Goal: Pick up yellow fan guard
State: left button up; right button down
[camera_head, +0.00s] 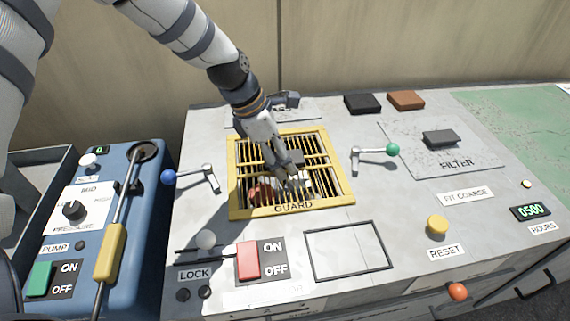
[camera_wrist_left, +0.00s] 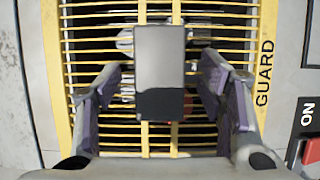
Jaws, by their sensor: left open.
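The yellow fan guard (camera_head: 292,211) is a square barred frame lying over an opening in the grey panel, with the word GUARD on its near edge. Something reddish shows below its bars. My left gripper (camera_head: 290,182) is over the middle of the guard in the head view. In the left wrist view, the open left gripper (camera_wrist_left: 160,95) has its fingers on either side of a grey and black block-shaped handle (camera_wrist_left: 160,65) on the guard, with gaps on both sides. The guard's yellow rim (camera_wrist_left: 268,45) also shows there. My right gripper is not in view.
Levers with a blue knob (camera_head: 168,177) and a green knob (camera_head: 393,149) flank the guard. A red switch (camera_head: 247,260), an empty outlined rectangle (camera_head: 345,250) and a yellow reset button (camera_head: 437,224) are nearer. The filter plate (camera_head: 440,150) is right. A blue pump unit (camera_head: 130,200) stands left.

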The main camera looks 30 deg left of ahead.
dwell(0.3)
pick_arm(q)
jog(key=shift+s, duration=0.1)
grip_shut()
